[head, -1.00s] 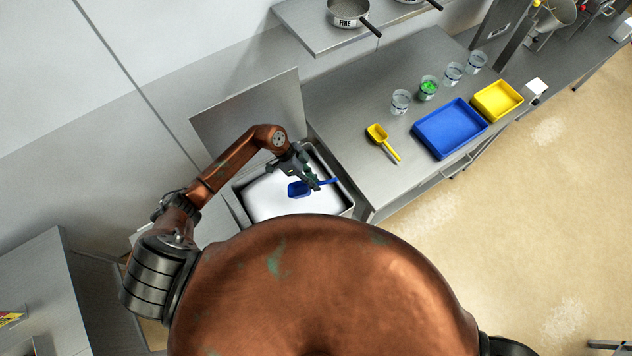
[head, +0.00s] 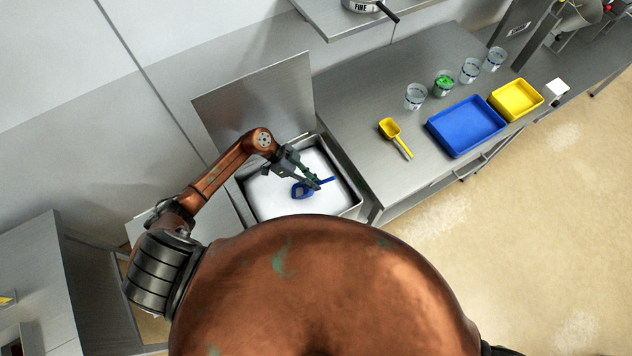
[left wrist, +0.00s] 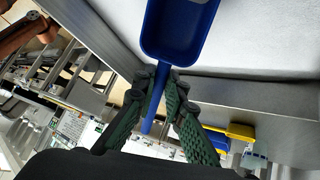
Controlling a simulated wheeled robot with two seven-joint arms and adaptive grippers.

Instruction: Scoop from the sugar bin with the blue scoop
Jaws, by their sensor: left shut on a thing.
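The blue scoop (head: 303,191) is over the sugar bin (head: 355,209), a steel bin full of white sugar (head: 268,196). My left gripper (head: 312,181) is shut on the scoop's handle. In the left wrist view the gripper (left wrist: 160,100) grips the handle just behind the blue scoop's bowl (left wrist: 180,30), with white sugar beside it. I cannot tell whether the bowl touches the sugar or holds any. My right gripper is not in view.
The bin's lid (head: 255,98) stands raised behind it. On the steel counter at right are a yellow scoop (head: 394,135), a blue tray (head: 466,126), a yellow tray (head: 516,99) and several clear cups (head: 415,96), one with green contents.

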